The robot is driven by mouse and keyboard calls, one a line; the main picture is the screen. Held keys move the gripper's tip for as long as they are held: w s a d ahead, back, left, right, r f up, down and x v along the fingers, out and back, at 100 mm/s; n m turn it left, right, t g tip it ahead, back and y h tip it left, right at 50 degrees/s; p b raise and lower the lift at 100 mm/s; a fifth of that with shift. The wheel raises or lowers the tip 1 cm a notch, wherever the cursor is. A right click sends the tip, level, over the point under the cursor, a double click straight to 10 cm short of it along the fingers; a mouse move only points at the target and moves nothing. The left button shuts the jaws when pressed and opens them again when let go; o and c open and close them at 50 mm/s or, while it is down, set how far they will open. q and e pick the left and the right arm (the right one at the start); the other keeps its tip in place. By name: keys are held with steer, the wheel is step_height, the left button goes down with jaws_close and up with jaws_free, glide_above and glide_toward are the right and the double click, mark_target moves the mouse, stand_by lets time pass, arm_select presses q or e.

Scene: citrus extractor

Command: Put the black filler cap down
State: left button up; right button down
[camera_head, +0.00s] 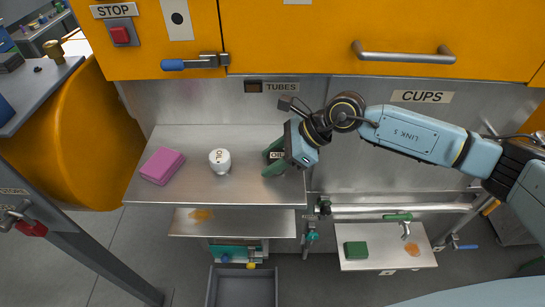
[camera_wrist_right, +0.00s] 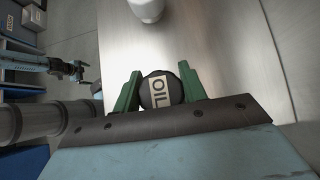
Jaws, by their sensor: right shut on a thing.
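The black filler cap (camera_wrist_right: 158,90) has a pale label reading OIL and sits between the green fingers of my right gripper (camera_wrist_right: 157,88) in the wrist view. In the head view the right gripper (camera_head: 275,158) is over the right part of the steel shelf (camera_head: 225,191), shut on the cap (camera_head: 276,156). The fingers partly hide the cap there. I cannot tell whether the cap touches the shelf.
A white round container (camera_head: 219,161) with dark lettering stands on the shelf left of the gripper. A pink block (camera_head: 162,166) lies farther left. Bare shelf lies between them and in front. A TUBES label (camera_head: 280,87) is on the panel behind. A lower shelf (camera_head: 250,223) sits below.

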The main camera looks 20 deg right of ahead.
steer(key=shift+f, duration=0.1)
steer(key=c, duration=0.8)
jaws_free()
steer(key=shift+d+r, duration=0.15)
steer(key=shift+r, duration=0.15)
steer(key=b+v, duration=0.1)
steer(key=v, duration=1)
steer(key=shift+s+d+r, duration=0.15)
steer(key=shift+d+r, duration=0.05)
steer(key=shift+d, duration=0.05)
